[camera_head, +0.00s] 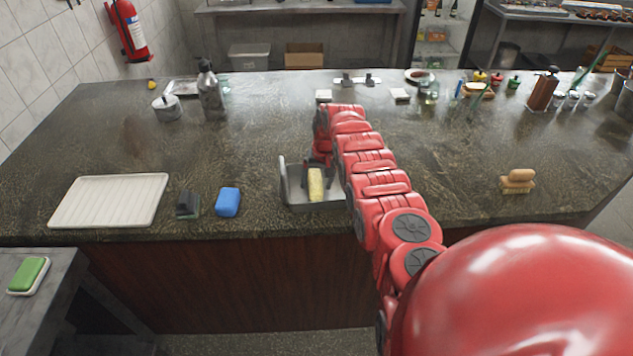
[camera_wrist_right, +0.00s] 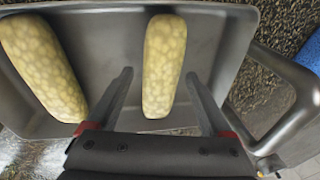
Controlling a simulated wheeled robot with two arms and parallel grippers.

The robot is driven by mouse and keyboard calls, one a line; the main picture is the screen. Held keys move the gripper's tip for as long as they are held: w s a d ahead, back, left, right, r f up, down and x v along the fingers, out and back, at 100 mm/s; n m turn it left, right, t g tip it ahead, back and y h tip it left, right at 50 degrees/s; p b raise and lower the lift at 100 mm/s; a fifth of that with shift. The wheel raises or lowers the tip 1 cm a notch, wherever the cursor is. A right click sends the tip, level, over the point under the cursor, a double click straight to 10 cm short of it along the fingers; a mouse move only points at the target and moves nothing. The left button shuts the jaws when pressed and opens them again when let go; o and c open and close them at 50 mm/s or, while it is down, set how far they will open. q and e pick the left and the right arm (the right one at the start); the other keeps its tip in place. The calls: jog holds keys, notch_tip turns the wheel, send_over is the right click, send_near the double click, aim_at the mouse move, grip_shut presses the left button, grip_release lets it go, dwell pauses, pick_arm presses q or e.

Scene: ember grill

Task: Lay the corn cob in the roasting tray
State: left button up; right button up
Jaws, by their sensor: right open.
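The roasting tray (camera_head: 298,197) is a grey metal pan near the counter's front edge, with an upright handle at its left. A pale yellow corn cob (camera_head: 316,184) lies in it. In the right wrist view this corn cob (camera_wrist_right: 164,62) lies on the tray floor between my finger tips, with gaps on both sides. A second cob (camera_wrist_right: 42,66) lies slanted in the tray (camera_wrist_right: 105,45) at the left of that view; my arm hides it in the head view. My right gripper (camera_head: 317,173) is open, reaching down into the tray; its fingers show in the wrist view (camera_wrist_right: 158,76). My left gripper does not show.
A blue block (camera_head: 228,202), a dark green-black sponge (camera_head: 188,206) and a white ridged board (camera_head: 108,201) lie left of the tray. A wooden brush (camera_head: 517,182) lies to the right. Bottles and jars stand along the back. The counter's middle left is clear.

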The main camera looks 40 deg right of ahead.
aim_at(317, 182)
jog(key=shift+w, duration=0.1)
jog(key=shift+d+r, duration=0.1)
jog(key=shift+r, duration=0.05)
jog(key=r, duration=0.1)
jog(key=r+p, duration=0.1)
jog(key=r, duration=0.1)
jog(key=shift+s+d, duration=0.15)
jog(key=shift+s, duration=0.15)
notch_tip(317, 182, up, 8)
jog(key=s+b, duration=0.1)
jog(key=b, duration=0.1)
jog(key=shift+s+d+r+b, duration=0.15)
jog(key=shift+d+r+b, duration=0.1)
jog(key=shift+b, duration=0.15)
